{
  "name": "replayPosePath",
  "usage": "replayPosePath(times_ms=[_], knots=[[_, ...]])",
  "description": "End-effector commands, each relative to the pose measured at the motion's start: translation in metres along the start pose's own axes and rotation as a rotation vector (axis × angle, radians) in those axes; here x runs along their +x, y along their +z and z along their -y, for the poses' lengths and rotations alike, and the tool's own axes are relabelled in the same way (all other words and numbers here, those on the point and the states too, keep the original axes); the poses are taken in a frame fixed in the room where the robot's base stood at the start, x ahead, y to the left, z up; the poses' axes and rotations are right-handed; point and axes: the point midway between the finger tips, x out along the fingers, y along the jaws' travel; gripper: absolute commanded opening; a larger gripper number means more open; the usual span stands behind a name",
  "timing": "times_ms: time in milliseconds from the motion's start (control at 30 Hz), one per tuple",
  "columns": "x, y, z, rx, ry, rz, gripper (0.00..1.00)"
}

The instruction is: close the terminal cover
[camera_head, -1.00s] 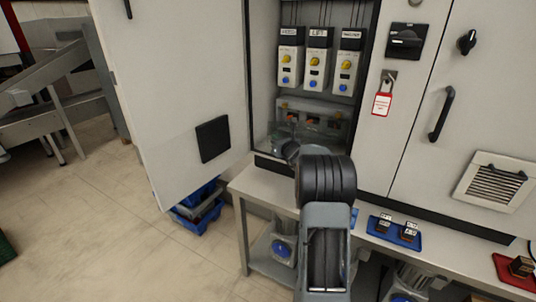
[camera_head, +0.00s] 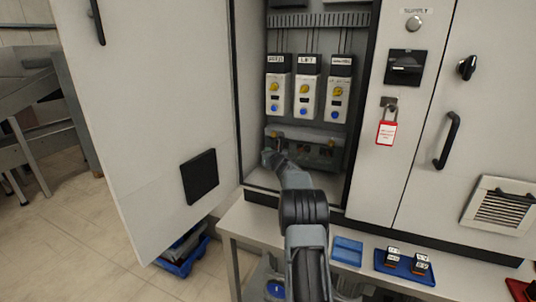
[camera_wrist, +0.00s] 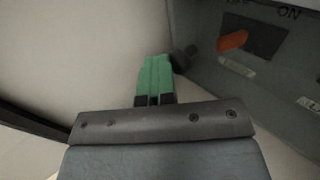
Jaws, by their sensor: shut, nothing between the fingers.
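The terminal unit (camera_head: 335,160) is a grey box low inside the open cabinet, with small orange parts on its front. A smoky see-through terminal cover (camera_head: 310,140) appears to stand upright over its front, but I cannot tell whether it is fully shut. My gripper (camera_head: 270,157) is at the unit's lower left; its fingertips are hard to see there. In the wrist view, my gripper's green fingers (camera_wrist: 155,58) are together and empty. They are beside a small dark knob (camera_wrist: 184,57) at the edge of a grey face with an orange lever (camera_wrist: 232,41). Contact is unclear.
The open cabinet door (camera_head: 150,110) stands to the left. Several switch modules (camera_head: 308,88) sit above the unit. A bench (camera_head: 245,222) runs below, carrying a blue tray (camera_head: 405,268) with small blocks. A padlock with a red tag (camera_head: 386,132) hangs at the right.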

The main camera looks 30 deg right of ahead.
Motion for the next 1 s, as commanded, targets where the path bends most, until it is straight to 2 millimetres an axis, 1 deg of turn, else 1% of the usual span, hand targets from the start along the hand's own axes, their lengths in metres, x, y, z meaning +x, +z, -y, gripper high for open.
replayPosePath(times_ms=[33,200,467,633,767,933,1000], knots=[[0.001,0.004,0.000,-0.001,-0.001,0.006,0.00],[0.002,0.005,0.000,-0.001,0.000,0.009,0.00],[0.001,0.007,0.000,-0.001,-0.001,0.011,0.00],[-0.002,0.006,-0.004,-0.002,0.000,0.014,0.00],[-0.009,0.002,-0.013,-0.002,0.001,0.014,0.00],[-0.024,-0.001,-0.034,-0.002,0.005,0.010,0.00],[-0.034,0.004,-0.045,-0.002,0.007,0.008,0.00]])
